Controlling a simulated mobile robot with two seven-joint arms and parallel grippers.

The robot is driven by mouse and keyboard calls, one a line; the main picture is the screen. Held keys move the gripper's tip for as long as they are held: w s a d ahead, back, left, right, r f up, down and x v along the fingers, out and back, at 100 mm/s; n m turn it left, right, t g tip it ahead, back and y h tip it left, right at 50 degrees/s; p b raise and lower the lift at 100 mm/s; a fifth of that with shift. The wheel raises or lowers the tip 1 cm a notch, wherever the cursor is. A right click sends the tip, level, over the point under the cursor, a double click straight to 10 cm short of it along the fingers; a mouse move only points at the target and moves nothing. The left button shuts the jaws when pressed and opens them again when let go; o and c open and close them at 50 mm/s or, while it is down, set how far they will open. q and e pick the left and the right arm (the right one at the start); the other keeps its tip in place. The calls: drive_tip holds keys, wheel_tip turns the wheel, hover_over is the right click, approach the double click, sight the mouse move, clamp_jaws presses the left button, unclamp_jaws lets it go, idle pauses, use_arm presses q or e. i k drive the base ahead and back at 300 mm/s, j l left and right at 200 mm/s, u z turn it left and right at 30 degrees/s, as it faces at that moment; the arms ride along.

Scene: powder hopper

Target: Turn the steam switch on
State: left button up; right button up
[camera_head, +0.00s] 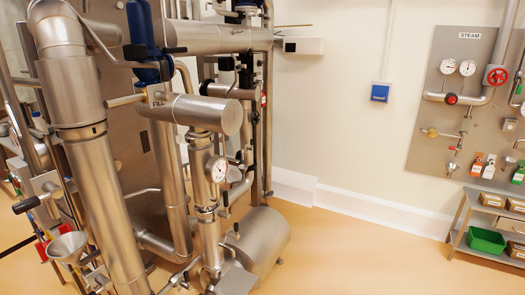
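A grey wall panel (430,125) with a sign reading STEAM (469,35) is at the right edge of the head view. It carries two round gauges, a left one (448,66) and a right one (467,68). A red handwheel (497,76) sits on the pipe right of the gauges, and a smaller red knob (451,98) is below them. A small grey box (509,125) is at the panel's right. I cannot tell which part is the steam switch. The panel is cut off on the right. Neither of my grippers is in view.
Large steel piping and tanks (183,110) fill the left half. A blue box (380,92) hangs on the white wall. A metal shelf (462,215) with a green bin (487,240) and small boxes stands below the panel. The orange floor (350,255) between is clear.

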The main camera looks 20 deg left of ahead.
sight(65, 228)
drive_tip(key=j, duration=5.75)
